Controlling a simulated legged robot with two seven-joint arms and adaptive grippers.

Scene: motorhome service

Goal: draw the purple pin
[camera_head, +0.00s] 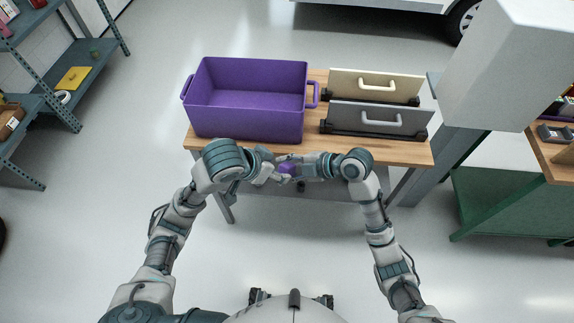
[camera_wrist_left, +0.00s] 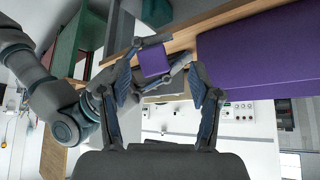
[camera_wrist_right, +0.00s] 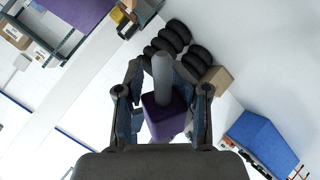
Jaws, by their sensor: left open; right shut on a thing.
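A small purple block (camera_head: 287,169) is between my two grippers, in front of the table. In the right wrist view the purple block (camera_wrist_right: 165,118) has a grey rod (camera_wrist_right: 162,74) standing out of it. My right gripper (camera_head: 298,168) is shut on this purple piece, its fingers on both sides of it. My left gripper (camera_head: 273,174) is open and faces the piece from the left. In the left wrist view the purple block (camera_wrist_left: 154,61) shows between the spread fingers, near their tips. Whether the left fingers touch it I cannot tell.
A wooden table (camera_head: 400,150) carries a large empty purple bin (camera_head: 245,120) and two drawer-like units, a cream one (camera_head: 375,87) and a grey one (camera_head: 375,119). Shelves (camera_head: 75,60) stand at left. A white box-shaped body (camera_head: 510,65) is at right.

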